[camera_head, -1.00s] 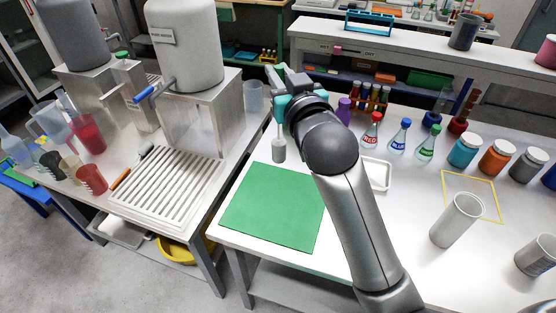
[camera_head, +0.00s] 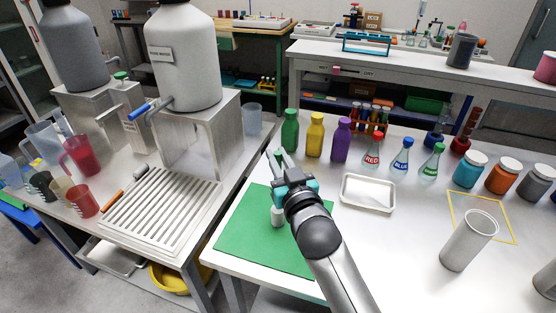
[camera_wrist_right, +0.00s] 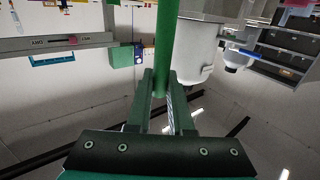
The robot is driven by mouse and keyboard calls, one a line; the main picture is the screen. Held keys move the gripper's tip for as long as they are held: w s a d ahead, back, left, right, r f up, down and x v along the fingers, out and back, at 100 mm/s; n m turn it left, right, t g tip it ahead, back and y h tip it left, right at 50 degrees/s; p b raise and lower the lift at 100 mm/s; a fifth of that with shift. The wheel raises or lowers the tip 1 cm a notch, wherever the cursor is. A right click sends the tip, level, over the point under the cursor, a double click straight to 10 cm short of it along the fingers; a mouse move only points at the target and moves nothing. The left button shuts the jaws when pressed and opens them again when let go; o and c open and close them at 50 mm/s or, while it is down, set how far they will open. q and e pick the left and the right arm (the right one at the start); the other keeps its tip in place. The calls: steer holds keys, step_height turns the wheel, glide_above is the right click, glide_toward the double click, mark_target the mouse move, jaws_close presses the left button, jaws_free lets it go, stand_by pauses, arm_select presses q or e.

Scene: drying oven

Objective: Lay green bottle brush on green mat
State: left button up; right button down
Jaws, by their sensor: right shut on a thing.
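The green mat (camera_head: 240,240) lies flat at the front left corner of the white table. My right gripper (camera_head: 283,172) is above the mat's back right part, shut on the green bottle brush. The brush's pale head (camera_head: 277,217) hangs below the gripper over the mat, and the brush looks roughly upright. I cannot tell whether the head touches the mat. In the right wrist view the brush's green handle (camera_wrist_right: 163,45) runs between the two fingers (camera_wrist_right: 160,95). The gripper hides part of the brush in the head view. My left gripper is not in view.
Green, yellow and purple bottles (camera_head: 314,135) stand behind the mat. A white tray (camera_head: 368,193) lies to its right, with labelled flasks (camera_head: 401,158) behind. A grey cylinder (camera_head: 468,240) stands further right. A ribbed drying rack (camera_head: 160,212) is on the left bench.

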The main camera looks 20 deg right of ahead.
steer(key=c, duration=0.8)
jaws_free()
steer(key=shift+s+r, duration=0.1)
steer(key=shift+r, duration=0.05)
steer(key=s, duration=1.1)
steer(key=shift+s+d+p, duration=0.25)
steer(key=shift+s+p, duration=0.15)
